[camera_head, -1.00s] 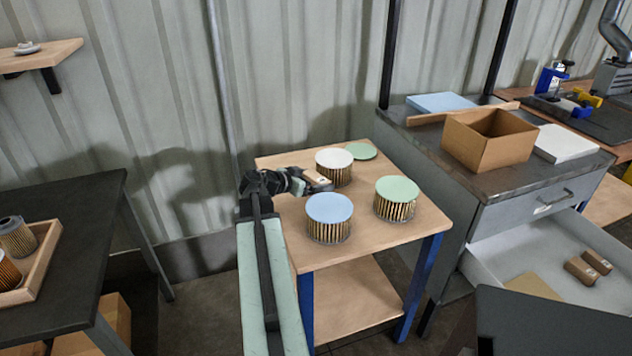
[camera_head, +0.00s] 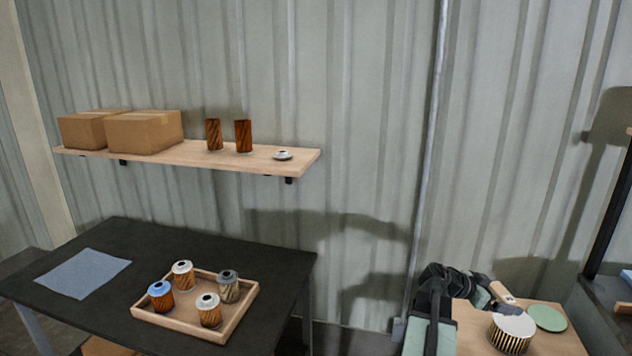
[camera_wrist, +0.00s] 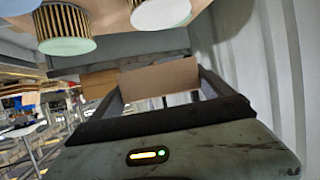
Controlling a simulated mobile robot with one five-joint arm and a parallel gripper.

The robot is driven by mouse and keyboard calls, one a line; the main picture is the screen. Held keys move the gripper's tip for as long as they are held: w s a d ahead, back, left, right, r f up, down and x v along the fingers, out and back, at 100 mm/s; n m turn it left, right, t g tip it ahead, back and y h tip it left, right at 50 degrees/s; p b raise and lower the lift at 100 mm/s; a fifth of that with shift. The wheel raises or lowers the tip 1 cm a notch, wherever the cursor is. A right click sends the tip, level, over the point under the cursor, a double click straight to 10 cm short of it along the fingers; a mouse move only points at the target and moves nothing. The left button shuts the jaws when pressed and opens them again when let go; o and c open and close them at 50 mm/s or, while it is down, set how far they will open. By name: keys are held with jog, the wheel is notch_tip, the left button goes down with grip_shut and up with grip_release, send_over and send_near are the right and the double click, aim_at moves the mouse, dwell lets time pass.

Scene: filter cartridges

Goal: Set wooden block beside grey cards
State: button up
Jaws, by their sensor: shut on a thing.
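My gripper (camera_head: 488,296) is at the lower right of the head view, over the small wooden table. It is shut on the wooden block (camera_head: 502,292), a small light-brown piece. In the wrist view the block (camera_wrist: 158,78) shows between the two dark fingers. I cannot pick out any grey cards for certain. A flat blue-grey sheet (camera_head: 84,273) lies at the left on the dark table.
A white-topped filter (camera_head: 512,332) and a green disc (camera_head: 547,318) are close to my gripper on the wooden table (camera_head: 562,344). The dark table (camera_head: 105,240) holds a tray (camera_head: 240,312) of several cartridges. A wall shelf (camera_head: 300,164) carries boxes and cartridges.

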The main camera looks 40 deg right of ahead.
aim_at(502, 292)
notch_tip(502, 292, up, 5)
jog(key=p, duration=0.2)
jog(key=shift+r+p, duration=0.15)
jog(key=shift+p, duration=0.25)
jog(key=shift+f, duration=0.2)
notch_tip(502, 292, down, 24)
jog(key=b, duration=2.4)
jog(key=shift+s+f+b, duration=0.1)
jog(key=shift+f+b, duration=0.05)
jog(key=shift+b, duration=0.2)
jog(key=shift+r, duration=0.25)
jog(key=shift+f, duration=0.2)
jog(key=o, duration=1.3)
jog(key=shift+r, duration=0.1)
